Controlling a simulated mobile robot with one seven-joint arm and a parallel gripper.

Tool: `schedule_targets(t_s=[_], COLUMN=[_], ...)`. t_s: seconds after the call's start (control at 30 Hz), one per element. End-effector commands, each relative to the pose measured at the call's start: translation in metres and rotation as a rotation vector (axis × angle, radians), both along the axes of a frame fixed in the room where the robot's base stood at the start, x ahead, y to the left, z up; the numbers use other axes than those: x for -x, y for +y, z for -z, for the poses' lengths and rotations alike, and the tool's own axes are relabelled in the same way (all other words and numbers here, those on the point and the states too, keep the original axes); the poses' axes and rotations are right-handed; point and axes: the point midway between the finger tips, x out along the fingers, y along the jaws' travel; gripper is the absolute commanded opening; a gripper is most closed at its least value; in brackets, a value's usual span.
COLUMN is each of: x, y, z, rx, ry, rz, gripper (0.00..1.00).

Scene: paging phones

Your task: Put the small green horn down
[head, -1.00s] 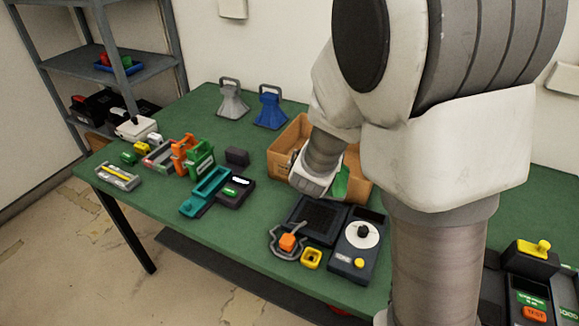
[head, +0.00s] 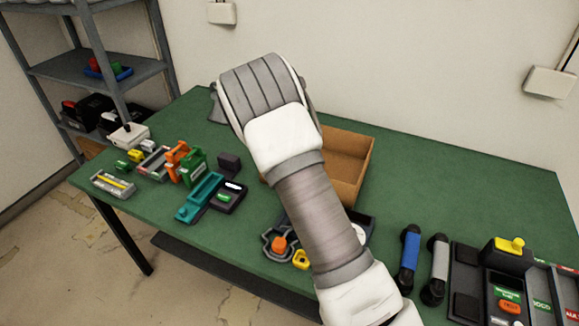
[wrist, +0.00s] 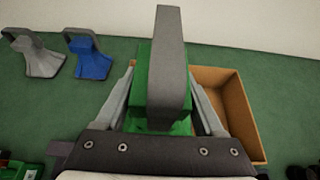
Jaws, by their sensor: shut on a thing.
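In the wrist view the small green horn (wrist: 141,90), with a grey bar-like part (wrist: 171,60) toward the camera, is between the fingers of my gripper (wrist: 163,80). The gripper is shut on it and appears to hold it above the table. A grey horn (wrist: 40,57) and a blue horn (wrist: 89,61) stand side by side to its left. The cardboard box (wrist: 239,115) lies to its right, partly hidden by my gripper. In the head view my arm hides the gripper, the green horn and the blue horn. Only an edge of the grey horn (head: 216,106) shows.
The green table (head: 470,160) is clear behind and right of the box (head: 347,145). Left are orange, dark green and teal devices (head: 200,198). A metal shelf (head: 100,65) stands behind left.

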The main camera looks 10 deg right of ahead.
Motion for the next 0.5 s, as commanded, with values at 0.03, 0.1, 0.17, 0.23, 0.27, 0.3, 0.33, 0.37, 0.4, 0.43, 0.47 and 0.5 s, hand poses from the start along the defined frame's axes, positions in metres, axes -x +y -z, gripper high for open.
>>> schedule_targets(t_s=[0.03,0.1,0.17,0.23,0.27,0.3,0.33,0.37,0.4,0.43,0.47,0.5], x=[0.0,0.0,0.0,0.0,0.0,0.0,0.0,0.0,0.0,0.0,0.0,0.0], y=[0.0,0.0,0.0,0.0,0.0,0.0,0.0,0.0,0.0,0.0,0.0,0.0], z=[0.011,0.028,0.045,0.063,0.07,0.081,0.087,0.094,0.102,0.108,0.112,0.117], rx=[0.002,0.004,0.003,0.003,0.004,0.004,0.003,0.003,0.003,0.002,0.002,0.001], ry=[0.003,0.005,0.005,0.005,0.004,0.004,0.002,0.002,0.002,0.001,0.001,0.0], rz=[0.0,-0.002,0.0,0.0,-0.002,-0.001,-0.002,-0.001,-0.001,-0.001,-0.001,0.0], gripper=[0.0,0.0,0.0,0.0,0.0,0.0,0.0,0.0,0.0,0.0,0.0,0.0])
